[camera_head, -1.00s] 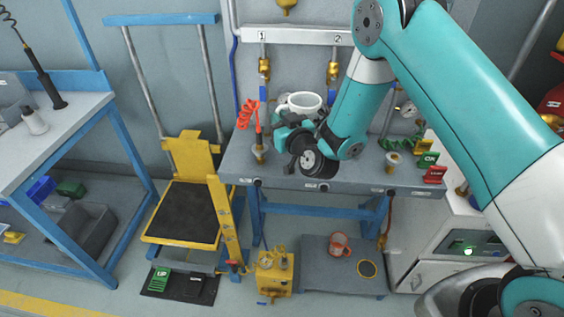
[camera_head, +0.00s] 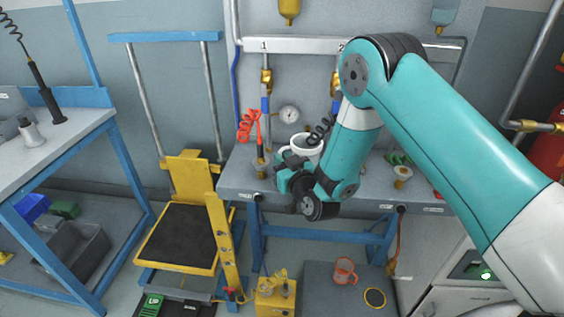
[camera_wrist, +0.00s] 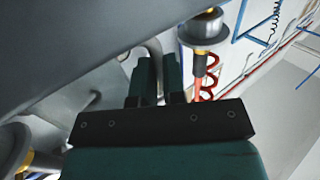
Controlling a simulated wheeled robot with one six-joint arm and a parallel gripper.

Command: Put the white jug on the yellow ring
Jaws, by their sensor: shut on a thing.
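The white jug (camera_head: 309,148) is held up in front of the bench back, over the blue-framed bench in the head view. My gripper (camera_head: 296,160) is shut on it, and the gripper and wrist cover its lower part. In the wrist view the dark fingers (camera_wrist: 153,78) are close together. A large grey surface fills the left there, and I cannot tell whether it is the jug. The yellow ring (camera_head: 384,301) lies around a dark disc on the low dark platform at the lower right, well below my gripper, with nothing on it.
An orange mug (camera_head: 345,271) stands on the low platform left of the ring. The bench (camera_head: 236,176) carries fittings, including a red coiled hose (camera_head: 246,127). A yellow lift cart (camera_head: 185,226) and yellow box (camera_head: 275,298) stand to the left.

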